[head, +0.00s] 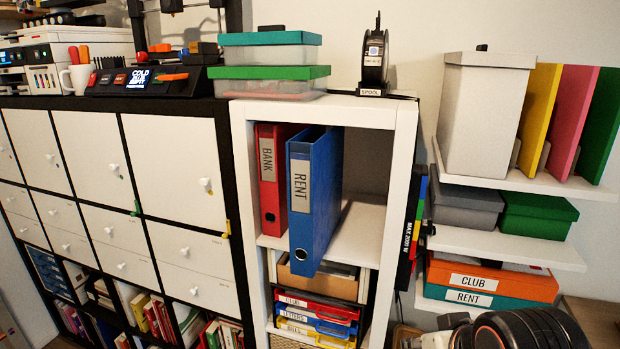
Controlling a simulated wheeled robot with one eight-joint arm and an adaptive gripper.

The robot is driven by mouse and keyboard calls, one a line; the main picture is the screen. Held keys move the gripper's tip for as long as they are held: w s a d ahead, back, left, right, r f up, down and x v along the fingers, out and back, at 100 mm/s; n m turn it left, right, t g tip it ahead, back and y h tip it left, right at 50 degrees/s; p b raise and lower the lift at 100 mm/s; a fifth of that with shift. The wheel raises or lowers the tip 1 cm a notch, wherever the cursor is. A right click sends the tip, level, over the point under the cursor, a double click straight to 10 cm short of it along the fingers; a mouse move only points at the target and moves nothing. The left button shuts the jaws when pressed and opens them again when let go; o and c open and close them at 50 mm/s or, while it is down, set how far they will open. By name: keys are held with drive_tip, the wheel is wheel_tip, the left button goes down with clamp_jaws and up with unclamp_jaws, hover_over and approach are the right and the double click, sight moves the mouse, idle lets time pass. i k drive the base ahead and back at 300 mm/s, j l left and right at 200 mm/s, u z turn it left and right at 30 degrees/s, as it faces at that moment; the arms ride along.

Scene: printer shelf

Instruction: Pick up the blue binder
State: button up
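The blue binder (319,205), with a grey label reading RENT, stands upright in the top compartment of the narrow white shelf (238,190). It juts forward past the front edge of its shelf board, and its lower front end hangs in view over the compartment below. A red binder labelled BANK (268,185) stands just left of it, set further back. Black rounded parts of my arm show at the bottom right, well apart from the blue binder. My gripper cannot be made out in this view.
Right of the blue binder, the compartment is empty. Below are a cardboard-coloured box (318,282) and labelled trays (318,312). Wall shelves (510,246) with boxes and upright binders stick out at the right. A black-framed cabinet (180,160) stands at the left.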

sight(315, 156)
drive_tip(key=i+j+z, duration=0.15)
drive_tip(key=j, duration=0.6)
drive_tip(key=i+j+z, duration=0.2)
drive_tip(key=j, duration=0.6)
drive_tip(key=j+z, duration=0.15)
drive_tip(key=j, duration=0.6)
